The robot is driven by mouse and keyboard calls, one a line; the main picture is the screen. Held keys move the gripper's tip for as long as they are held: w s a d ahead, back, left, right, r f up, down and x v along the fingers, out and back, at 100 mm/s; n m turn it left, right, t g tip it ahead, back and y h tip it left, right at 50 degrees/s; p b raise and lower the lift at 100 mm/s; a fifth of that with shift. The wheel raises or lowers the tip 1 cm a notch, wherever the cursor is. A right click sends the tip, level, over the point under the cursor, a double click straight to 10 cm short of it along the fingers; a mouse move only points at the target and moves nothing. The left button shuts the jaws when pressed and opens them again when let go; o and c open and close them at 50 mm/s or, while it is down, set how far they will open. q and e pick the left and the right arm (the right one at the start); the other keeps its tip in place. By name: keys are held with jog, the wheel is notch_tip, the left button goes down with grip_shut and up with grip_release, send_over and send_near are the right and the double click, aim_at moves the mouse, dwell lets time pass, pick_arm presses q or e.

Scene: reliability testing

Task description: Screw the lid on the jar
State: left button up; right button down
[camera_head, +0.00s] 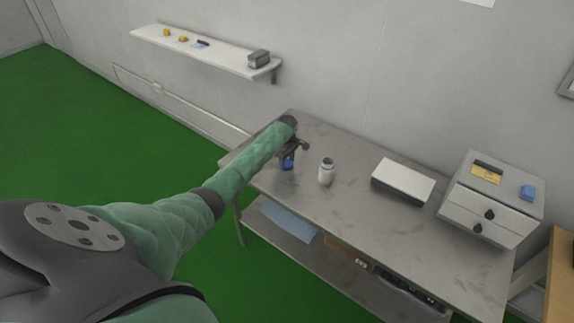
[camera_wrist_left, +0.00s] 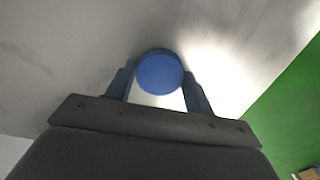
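The jar (camera_head: 327,171) is a small white container standing upright on the grey table, with a narrower, darker top. The lid is a round blue disc (camera_wrist_left: 160,73) between the two fingertips of my left gripper (camera_wrist_left: 160,70). Both fingertips appear to touch its sides, so the gripper looks shut on it. In the head view, the lid is a small blue patch (camera_head: 288,161) under the left gripper (camera_head: 291,156), left of the jar and apart from it. The lid's height above the table is hard to tell. My right gripper is not in view.
The grey table (camera_head: 345,217) has a white box (camera_head: 402,182) and a small drawer unit (camera_head: 491,206) to the right of the jar. A wall shelf (camera_head: 205,50) holds small items. A lower shelf (camera_head: 305,247) is under the table. Bare tabletop surrounds the jar.

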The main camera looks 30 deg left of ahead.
aim_at(287, 163)
pick_arm(q)
jog(key=c, duration=0.4)
jog(key=shift+c, duration=0.2)
